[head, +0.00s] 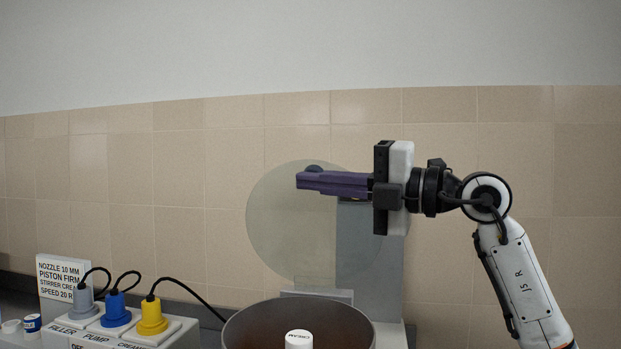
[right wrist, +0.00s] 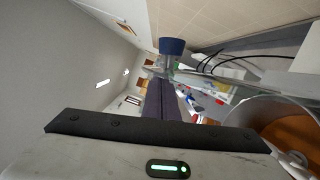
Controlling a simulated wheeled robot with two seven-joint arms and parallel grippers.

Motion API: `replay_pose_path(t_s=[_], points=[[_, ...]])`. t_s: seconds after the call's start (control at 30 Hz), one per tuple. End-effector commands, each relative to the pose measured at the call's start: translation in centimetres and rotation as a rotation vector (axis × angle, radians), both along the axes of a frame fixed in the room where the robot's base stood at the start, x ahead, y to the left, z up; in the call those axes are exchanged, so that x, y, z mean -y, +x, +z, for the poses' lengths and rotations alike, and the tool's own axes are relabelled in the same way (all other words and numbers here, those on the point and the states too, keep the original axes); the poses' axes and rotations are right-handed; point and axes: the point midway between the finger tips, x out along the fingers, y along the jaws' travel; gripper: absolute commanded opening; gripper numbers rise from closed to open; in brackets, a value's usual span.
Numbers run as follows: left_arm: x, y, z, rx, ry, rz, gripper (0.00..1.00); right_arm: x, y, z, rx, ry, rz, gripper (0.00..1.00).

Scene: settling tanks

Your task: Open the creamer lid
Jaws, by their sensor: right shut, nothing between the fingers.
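The creamer (head: 230,335) is a round metal vat at the bottom middle of the head view, its brown inside showing. Its lid (head: 275,235) is a clear, greyish disc standing upright behind the vat, so the vat is uncovered. A dark knob (head: 314,168) shows at the lid's upper part, partly behind my fingers; a blue-topped knob (right wrist: 172,46) shows in the right wrist view. My right gripper (head: 299,180) is shut and empty, its purple fingers pointing left across the lid's upper part. I cannot tell whether they touch it. My left gripper is out of view.
A white-capped item (head: 299,340) shows in front of the vat's opening. At lower left, grey, blue (head: 115,312) and yellow (head: 151,318) plugs with black cables sit in a white socket box. A lettered sign (head: 64,278) stands behind them. The tiled wall is behind; upper space is free.

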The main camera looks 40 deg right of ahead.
Motion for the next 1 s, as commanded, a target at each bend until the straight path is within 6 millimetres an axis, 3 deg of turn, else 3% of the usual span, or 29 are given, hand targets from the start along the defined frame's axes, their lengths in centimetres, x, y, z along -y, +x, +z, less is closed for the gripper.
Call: replay_pose_path(t_s=[0.03,0.2,0.67,0.87,1.0], points=[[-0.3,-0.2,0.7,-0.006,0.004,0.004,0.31,0.6,0.4,0.8,-0.018,0.023,-0.004,0.00],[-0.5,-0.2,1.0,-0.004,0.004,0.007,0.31,1.3,1.0,0.7,-0.044,0.059,-0.002,0.00],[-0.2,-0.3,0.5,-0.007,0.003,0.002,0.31,0.4,0.6,0.3,-0.044,0.054,0.000,0.00],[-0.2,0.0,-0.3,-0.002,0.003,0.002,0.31,-2.4,-0.9,-0.6,-0.042,0.053,0.008,0.00],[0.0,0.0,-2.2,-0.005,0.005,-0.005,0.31,-0.4,-3.9,-1.0,-0.044,0.056,0.004,0.00]])
